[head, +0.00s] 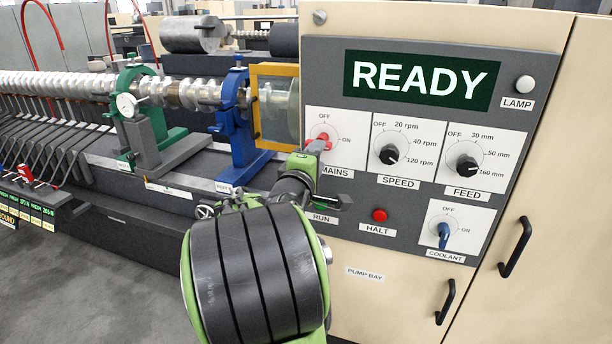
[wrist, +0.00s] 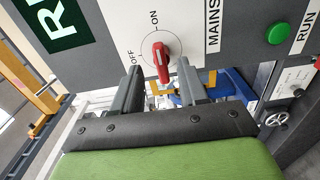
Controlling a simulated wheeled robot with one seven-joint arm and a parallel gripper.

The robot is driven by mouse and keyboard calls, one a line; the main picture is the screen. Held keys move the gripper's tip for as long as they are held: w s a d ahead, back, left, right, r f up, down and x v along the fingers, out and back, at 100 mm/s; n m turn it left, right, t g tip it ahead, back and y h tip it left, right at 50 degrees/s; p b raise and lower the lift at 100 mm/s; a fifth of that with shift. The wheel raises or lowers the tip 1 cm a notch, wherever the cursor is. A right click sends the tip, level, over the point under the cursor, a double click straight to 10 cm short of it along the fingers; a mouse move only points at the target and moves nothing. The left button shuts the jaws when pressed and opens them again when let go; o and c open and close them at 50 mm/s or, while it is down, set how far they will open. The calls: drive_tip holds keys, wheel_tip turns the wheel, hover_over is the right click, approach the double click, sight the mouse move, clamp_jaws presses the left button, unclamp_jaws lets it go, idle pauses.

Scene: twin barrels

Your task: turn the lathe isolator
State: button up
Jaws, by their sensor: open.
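The lathe isolator is the red MAINS switch (head: 324,137) on the grey control panel, marked OFF above and ON to the right in the head view. In the wrist view the red handle (wrist: 161,60) lies roughly in line with the ON mark. My gripper (head: 318,150) is at the switch and partly covers it in the head view. In the wrist view my gripper (wrist: 159,68) is open, with one finger on each side of the handle and a visible gap to each. Contact with the panel cannot be told.
A READY display (head: 419,80) is above the dials. SPEED (head: 390,154) and FEED (head: 467,165) knobs are to the right, with the blue COOLANT switch (head: 443,236) below. A red HALT button (head: 380,215) and a green RUN button (wrist: 278,35) are close by. The lathe shaft (head: 180,93) is left.

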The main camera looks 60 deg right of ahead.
drive_tip(key=s+a, duration=0.1)
drive_tip(key=a, duration=0.8)
drive_tip(key=shift+s+b, duration=0.25)
drive_tip(key=shift+b, duration=0.2)
drive_tip(key=w+a+f+m+t+y, duration=0.3)
drive_tip(key=w+a+f+y, duration=0.1)
drive_tip(key=a+f+y, duration=0.45)
drive_tip(key=s+a+f+y, duration=0.1)
drive_tip(key=s+a+y, duration=0.1)
drive_tip(key=a, duration=0.6)
drive_tip(key=s+a+f+n+y, duration=0.1)
drive_tip(key=a+y, duration=0.3)
drive_tip(key=a, duration=0.4)
drive_tip(key=s+a+f+y, duration=0.3)
drive_tip(key=a, duration=0.5)
drive_tip(key=shift+s+f, duration=0.15)
drive_tip(key=shift+f, duration=0.1)
